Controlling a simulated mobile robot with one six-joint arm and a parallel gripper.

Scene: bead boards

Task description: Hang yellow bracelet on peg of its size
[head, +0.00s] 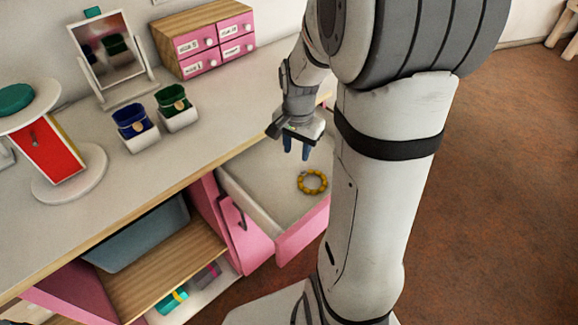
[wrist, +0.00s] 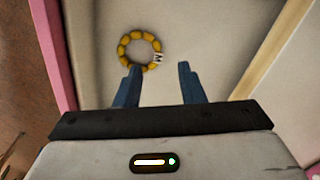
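The yellow bracelet (head: 312,182) is a ring of beads lying flat in the open pink drawer. In the wrist view the bracelet (wrist: 122,47) carries a small white tag with a dark letter that looks like an M. My gripper (head: 296,153) is above the drawer, to the left of and beyond the bracelet in the head view. In the wrist view my gripper (wrist: 159,68) has its two blue fingers apart with nothing between them. The left fingertip overlaps the bracelet's near edge in the picture. I see no peg in either view.
The open drawer (head: 262,183) has raised walls. On the counter stand a mirror (head: 112,55), a small pink drawer cabinet (head: 205,42), two white boxes holding blue and green items, and a round stand (head: 70,185). An open shelf (head: 150,275) is below.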

